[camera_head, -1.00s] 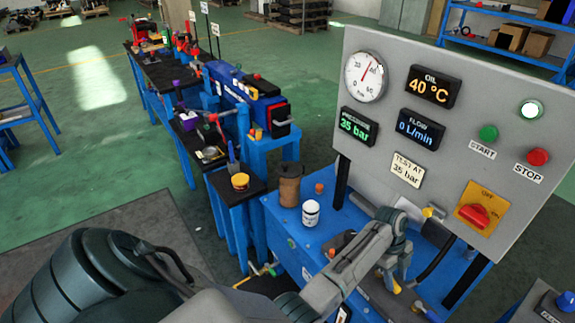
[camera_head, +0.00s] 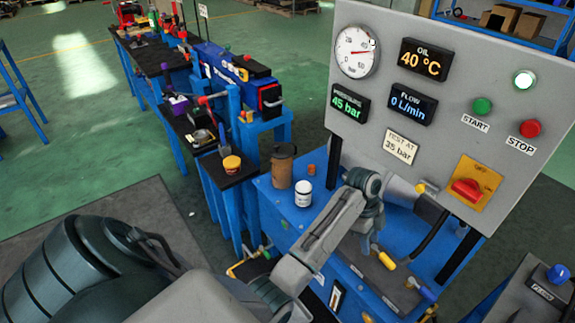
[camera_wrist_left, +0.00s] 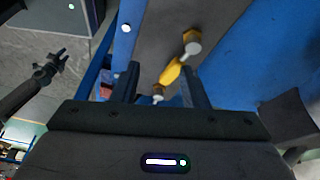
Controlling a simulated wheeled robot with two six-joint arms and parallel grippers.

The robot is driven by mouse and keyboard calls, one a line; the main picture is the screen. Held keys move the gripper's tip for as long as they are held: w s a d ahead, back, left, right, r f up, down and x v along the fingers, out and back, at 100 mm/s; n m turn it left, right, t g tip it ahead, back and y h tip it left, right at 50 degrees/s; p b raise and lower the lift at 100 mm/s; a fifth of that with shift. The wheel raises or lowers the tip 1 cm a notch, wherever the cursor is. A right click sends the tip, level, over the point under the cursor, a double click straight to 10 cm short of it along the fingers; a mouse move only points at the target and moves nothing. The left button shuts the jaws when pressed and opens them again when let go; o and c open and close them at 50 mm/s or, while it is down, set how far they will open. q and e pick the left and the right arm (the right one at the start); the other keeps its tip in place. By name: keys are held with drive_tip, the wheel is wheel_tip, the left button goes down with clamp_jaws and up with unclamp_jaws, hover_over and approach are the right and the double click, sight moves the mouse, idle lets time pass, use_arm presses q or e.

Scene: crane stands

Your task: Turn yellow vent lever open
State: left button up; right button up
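A yellow lever (camera_wrist_left: 172,72) with a pale metal end shows in the left wrist view, next to a brass hex fitting (camera_wrist_left: 191,37) on a grey plate. My left gripper (camera_wrist_left: 160,88) is open, its two dark fingers apart on either side of the lever's near part. I cannot tell whether they touch it. In the head view, yellow handles (camera_head: 383,258) stick out on the blue bench just beyond my left wrist; the wrist hides the fingertips there. I cannot tell for sure which handle is the vent lever.
A grey panel (camera_head: 425,160) stands behind the bench (camera_head: 268,205), with a red switch (camera_head: 466,189) and a pressure display (camera_head: 348,102) reading 45 bar. A white jar (camera_head: 303,193) and brown canister (camera_head: 283,167) stand left of my wrist. A dark hose (camera_head: 432,246) runs at right.

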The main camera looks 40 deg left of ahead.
use_arm(q)
drive_tip(key=s+a+f+n+y+p, duration=0.1)
drive_tip(key=s+a+f+n, duration=0.2)
drive_tip(key=s+f, duration=0.5)
drive_tip(key=s+a+f+n+t+y+p, duration=0.1)
drive_tip(key=s+f+n, duration=0.4)
drive_tip(key=f, duration=0.9)
drive_tip(key=s+a+f+n+y+p, duration=0.1)
drive_tip(key=s+a+f+n, duration=0.3)
drive_tip(key=s+f, duration=0.7)
drive_tip(key=shift+s+a+f+n+y, duration=0.2)
drive_tip(key=shift+a+n+y, duration=0.1)
drive_tip(key=shift+n, duration=0.2)
